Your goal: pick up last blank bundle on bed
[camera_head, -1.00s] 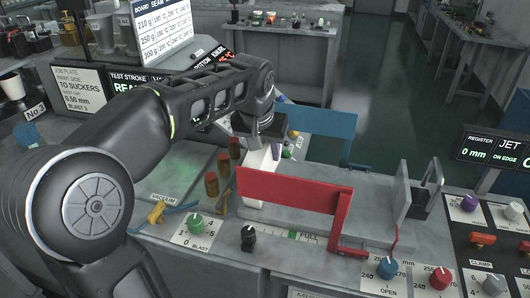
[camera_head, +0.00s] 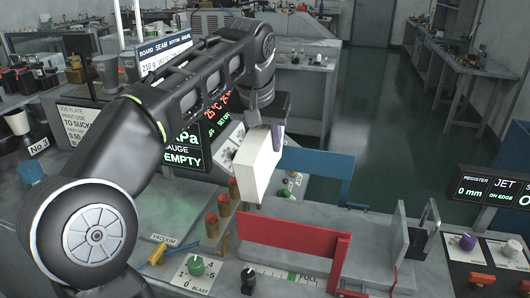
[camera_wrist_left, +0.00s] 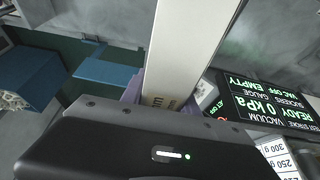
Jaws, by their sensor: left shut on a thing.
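The blank bundle (camera_head: 256,165) is a thick white block, held upright and slightly tilted above the bed. My left gripper (camera_head: 277,138) is shut on its upper right edge. In the left wrist view the bundle (camera_wrist_left: 188,45) stretches away from the left gripper (camera_wrist_left: 160,100), with purple pads against its sides. The bed (camera_head: 350,218) is a grey plate between a red side guide (camera_head: 290,237) and a blue side guide (camera_head: 318,162). No other bundle shows on it. My right gripper is in neither view.
Copper-coloured posts (camera_head: 223,206) stand left of the bed. A metal end stop (camera_head: 420,237) stands at its right end. A display reading EMPTY (camera_head: 187,150) is behind the bundle. Knobs, including a green one (camera_head: 196,265), line the front panel.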

